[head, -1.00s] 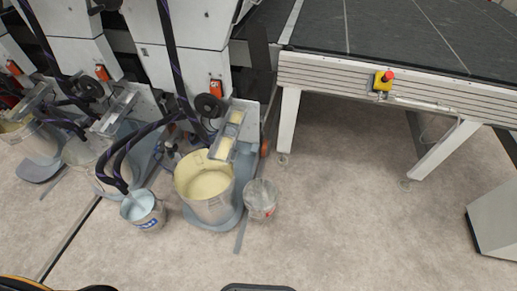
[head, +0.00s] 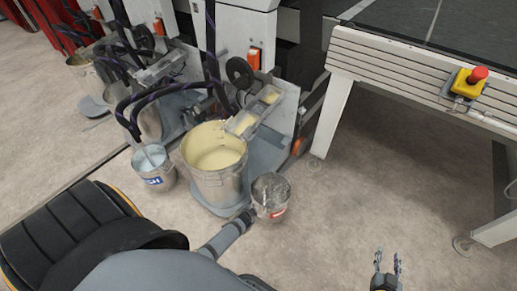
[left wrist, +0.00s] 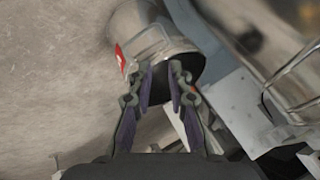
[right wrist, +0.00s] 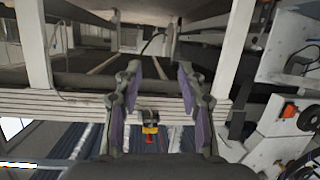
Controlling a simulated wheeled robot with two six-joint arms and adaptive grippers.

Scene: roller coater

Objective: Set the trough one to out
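A metal trough (head: 262,104) with cream-coloured liquid sits above and to the right of the large bucket of cream liquid (head: 212,165), beside the white machine. Its handle or setting cannot be made out. My left gripper (head: 246,217) is low in the head view, beside the small metal bucket (head: 270,194) at the foot of the machine. In the left wrist view its fingers (left wrist: 160,78) are apart in front of that small bucket (left wrist: 150,40); whether they touch it is unclear. My right gripper (head: 387,262) is open and empty over the floor; its fingers also show apart in the right wrist view (right wrist: 158,70).
A bucket of pale blue liquid (head: 153,167) stands left of the large bucket. Dark hoses hang over the buckets. A conveyor table (head: 410,75) with a yellow and red stop button (head: 468,82) is at the right. Floor between machine and table is mostly clear.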

